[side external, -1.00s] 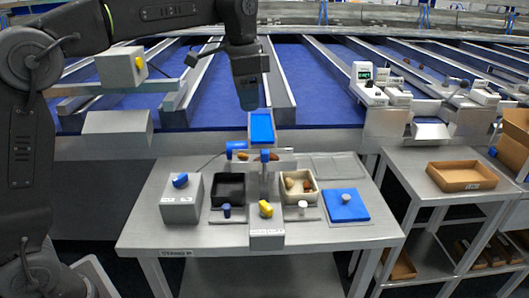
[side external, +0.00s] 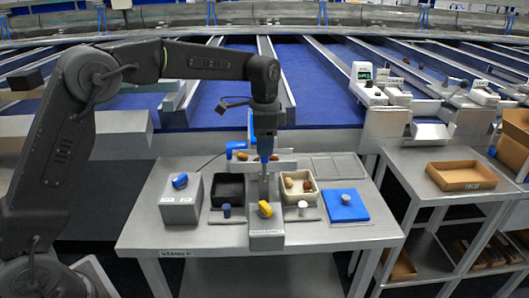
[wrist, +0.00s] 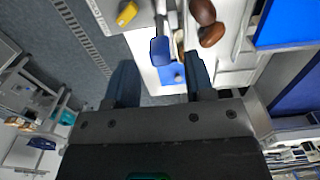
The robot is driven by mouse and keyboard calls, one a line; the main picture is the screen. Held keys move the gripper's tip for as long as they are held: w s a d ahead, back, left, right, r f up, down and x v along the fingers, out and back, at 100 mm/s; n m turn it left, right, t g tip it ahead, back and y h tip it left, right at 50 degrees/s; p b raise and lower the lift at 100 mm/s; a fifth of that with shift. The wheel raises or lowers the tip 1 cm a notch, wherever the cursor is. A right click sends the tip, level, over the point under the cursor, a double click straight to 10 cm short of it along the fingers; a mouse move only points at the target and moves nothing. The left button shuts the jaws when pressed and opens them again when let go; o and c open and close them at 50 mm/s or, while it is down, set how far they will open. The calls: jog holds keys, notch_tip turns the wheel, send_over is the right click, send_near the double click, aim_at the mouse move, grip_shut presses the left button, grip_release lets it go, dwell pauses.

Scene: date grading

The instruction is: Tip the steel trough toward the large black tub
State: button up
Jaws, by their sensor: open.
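The steel trough (side external: 287,163) sits on a thin post at the back middle of the table, with brown dates (side external: 274,156) in it. In the wrist view two dates (wrist: 212,35) lie to the right of a blue handle (wrist: 162,50) on a steel rod. The large black tub (side external: 228,190) stands left of the post and looks empty. My gripper (side external: 265,156) points down over the trough's middle. In the wrist view my gripper (wrist: 160,64) is open, its fingers on either side of the blue handle; contact is not clear. The gripper partly hides the trough in the side view.
A cream tub (side external: 299,198) with dates is right of the post. A yellow knob (side external: 265,209) on a grey block is in front. A grey box (side external: 181,205) is at left, a blue pad (side external: 346,209) at right. A side table holds a brown tray (side external: 460,176).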

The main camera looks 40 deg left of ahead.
jog(key=shift+f, duration=1.55)
grip_shut()
